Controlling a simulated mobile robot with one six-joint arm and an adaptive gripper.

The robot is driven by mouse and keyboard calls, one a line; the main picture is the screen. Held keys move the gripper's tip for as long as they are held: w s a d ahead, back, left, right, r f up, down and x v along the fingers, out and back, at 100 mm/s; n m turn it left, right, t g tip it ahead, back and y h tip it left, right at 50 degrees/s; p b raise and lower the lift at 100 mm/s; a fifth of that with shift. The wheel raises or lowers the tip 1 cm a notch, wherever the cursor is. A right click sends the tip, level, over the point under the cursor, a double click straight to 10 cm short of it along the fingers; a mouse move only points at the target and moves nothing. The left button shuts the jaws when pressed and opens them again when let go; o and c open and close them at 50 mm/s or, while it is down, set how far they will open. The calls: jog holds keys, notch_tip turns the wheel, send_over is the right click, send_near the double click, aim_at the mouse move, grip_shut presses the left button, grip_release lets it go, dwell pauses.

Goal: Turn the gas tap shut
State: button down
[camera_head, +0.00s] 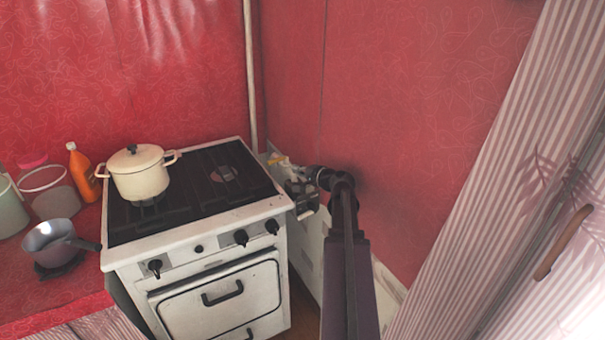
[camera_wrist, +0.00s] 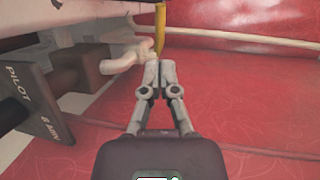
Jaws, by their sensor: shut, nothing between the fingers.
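The gas tap has a yellow lever (camera_wrist: 160,25), which runs down from the top edge in the wrist view beside a pale fitting (camera_wrist: 125,54). In the head view the yellow lever (camera_head: 276,160) is a small patch behind the stove's right back corner. My gripper (camera_wrist: 156,72) is shut and empty, its fingertips at the lever's near end. I cannot tell whether they touch it. In the head view my gripper (camera_head: 284,173) reaches into the gap between stove and right wall, and its tips are hard to make out.
The white stove (camera_head: 205,277) stands close on the left, with a cream pot (camera_head: 140,180) on top. A pale pipe (camera_head: 250,80) runs up the corner. The red wall (camera_head: 400,120) is close on the right.

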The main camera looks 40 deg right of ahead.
aim_at(274, 162)
jog(key=b+x, duration=0.1)
jog(key=x, duration=0.9)
jog(key=shift+b, duration=0.35)
